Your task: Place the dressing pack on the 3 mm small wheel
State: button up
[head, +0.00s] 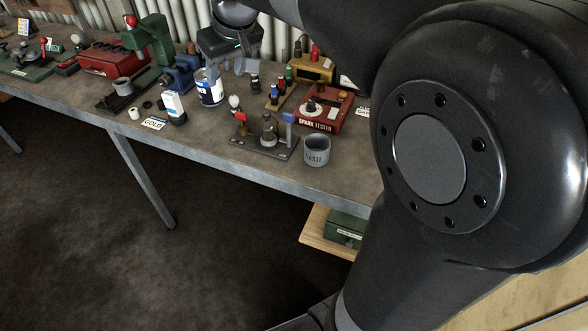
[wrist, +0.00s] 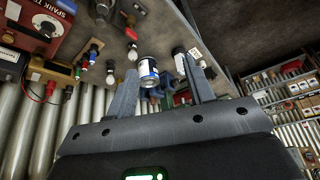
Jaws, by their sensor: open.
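A small white and blue pack (head: 173,104), which looks like the dressing pack, stands upright on the bench left of the white and blue can. A black round piece (head: 178,119) shows at its foot; I cannot tell whether the pack rests on it. The pack also shows in the wrist view (wrist: 181,65), near the right finger. Small dark discs (head: 160,104) lie left of the pack; I cannot tell which thing is the 3 mm small wheel. My gripper (head: 228,70) is open and empty, behind the can (head: 209,88) in the head view.
A "GOLD" card (head: 154,123) lies before the pack. A red spark tester (head: 321,109), a grey cup (head: 316,150) and a small fixture (head: 267,140) stand to the right. A blue vise (head: 182,76) and red toolbox (head: 111,58) are behind left. The bench's front strip is mostly clear.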

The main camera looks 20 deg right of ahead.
jog(key=s+d+f+m, duration=0.1)
jog(key=s+f, duration=0.1)
jog(key=s, duration=0.5)
jog(key=s+d+f+m+h, duration=0.1)
jog(key=s+d+f, duration=0.1)
jog(key=s, duration=0.6)
jog(key=s+d+f+m+t, duration=0.1)
jog(key=s+f, duration=0.3)
jog(key=s, duration=0.4)
jog(key=shift+s+d+f+m+h, duration=0.15)
jog(key=shift+s+d+m+h, duration=0.1)
jog(key=shift+d+m+h, duration=0.2)
